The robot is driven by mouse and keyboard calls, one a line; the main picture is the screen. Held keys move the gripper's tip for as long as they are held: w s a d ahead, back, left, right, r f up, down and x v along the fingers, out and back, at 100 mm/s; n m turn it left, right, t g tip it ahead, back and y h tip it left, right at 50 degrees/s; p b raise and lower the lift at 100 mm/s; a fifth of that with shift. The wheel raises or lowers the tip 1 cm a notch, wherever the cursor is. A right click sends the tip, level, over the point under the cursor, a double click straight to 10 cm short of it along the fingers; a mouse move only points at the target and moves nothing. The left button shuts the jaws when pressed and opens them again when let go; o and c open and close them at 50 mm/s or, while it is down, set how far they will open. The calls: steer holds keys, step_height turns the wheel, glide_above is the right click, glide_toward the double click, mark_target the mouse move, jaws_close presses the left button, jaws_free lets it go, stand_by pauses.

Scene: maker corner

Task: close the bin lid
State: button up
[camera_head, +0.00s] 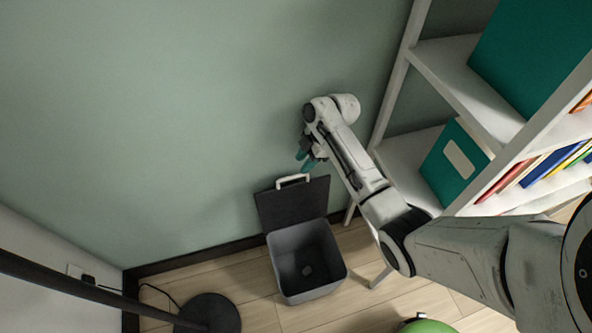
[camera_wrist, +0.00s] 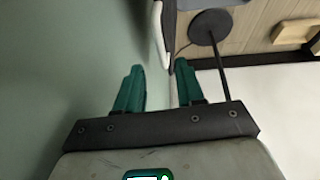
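The grey bin (camera_head: 308,289) stands on the wooden floor by the wall, its dark inside showing with a small object at the bottom. Its dark lid (camera_head: 292,207) is open, standing up at the wall side of the bin. A pale handle (camera_head: 293,179) sits on the lid's top edge. My gripper (camera_head: 306,160) is just above the handle, its teal fingers apart. In the wrist view, my gripper (camera_wrist: 158,85) is open and empty, with a pale and dark edge, likely the handle and lid (camera_wrist: 162,45), just beyond the fingertips. Contact cannot be told.
A white shelf unit (camera_head: 402,153) with teal binders (camera_head: 455,159) and books stands right of my arm. A black lamp base (camera_head: 209,314) with a slanting pole is left of the bin. The green wall (camera_head: 180,120) is close behind my gripper. A green round object (camera_head: 428,327) lies at the bottom edge.

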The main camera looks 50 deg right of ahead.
mark_target(297, 176)
steer(key=x, duration=0.6)
steer(key=shift+b, duration=0.35)
jaws_close()
stand_by(0.3)
